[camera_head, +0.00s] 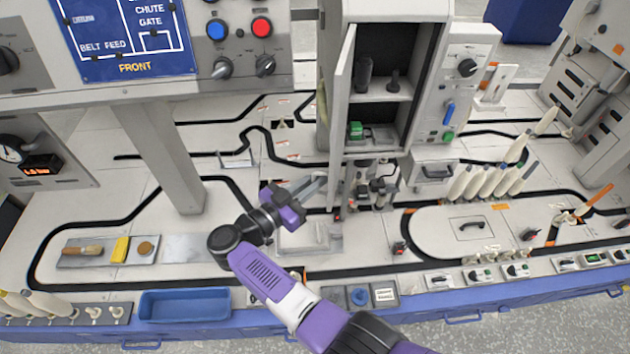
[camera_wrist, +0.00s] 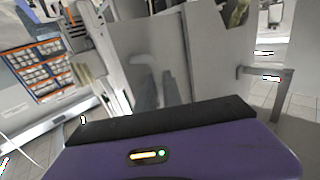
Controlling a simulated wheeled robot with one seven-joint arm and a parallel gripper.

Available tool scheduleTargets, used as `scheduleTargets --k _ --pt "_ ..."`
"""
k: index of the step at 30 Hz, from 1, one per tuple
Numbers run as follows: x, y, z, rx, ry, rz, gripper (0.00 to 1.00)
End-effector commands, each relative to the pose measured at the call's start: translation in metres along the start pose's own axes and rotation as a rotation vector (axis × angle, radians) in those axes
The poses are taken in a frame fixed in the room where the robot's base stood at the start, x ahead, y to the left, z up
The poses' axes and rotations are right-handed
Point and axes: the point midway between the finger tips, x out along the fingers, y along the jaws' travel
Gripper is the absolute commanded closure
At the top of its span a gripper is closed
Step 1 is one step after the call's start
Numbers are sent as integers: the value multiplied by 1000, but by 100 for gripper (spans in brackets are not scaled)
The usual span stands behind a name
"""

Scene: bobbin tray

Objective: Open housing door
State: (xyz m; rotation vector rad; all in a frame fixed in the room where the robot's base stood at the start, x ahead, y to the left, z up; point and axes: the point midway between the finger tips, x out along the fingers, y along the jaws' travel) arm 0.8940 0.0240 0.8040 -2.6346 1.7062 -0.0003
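The housing (camera_head: 427,95) is a tall grey cabinet in the middle of the head view. Its door (camera_head: 342,88) is hinged on the left side and stands ajar, swung out toward me. The dark inside and a shelf show through the front. I see nothing held. In the wrist view a pale grey panel (camera_wrist: 150,62) fills the middle; I cannot tell whether it is the door.
Inside the housing are dark parts and a green part (camera_head: 355,130). A control panel (camera_head: 467,68) adjoins its right side. Several white bobbins (camera_head: 485,182) stand at right. A grey post (camera_head: 165,150) and a blue tray (camera_head: 185,305) are at left. The board around my gripper is mostly flat.

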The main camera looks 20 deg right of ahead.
Motion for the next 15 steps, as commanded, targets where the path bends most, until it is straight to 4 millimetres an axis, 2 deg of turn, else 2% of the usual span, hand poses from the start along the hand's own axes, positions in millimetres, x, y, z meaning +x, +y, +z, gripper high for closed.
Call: scheduleTargets --k 11,15 --pt "-2 0 0 1 1 -2 80" --pt "-15 -1 0 1 1 -5 80"
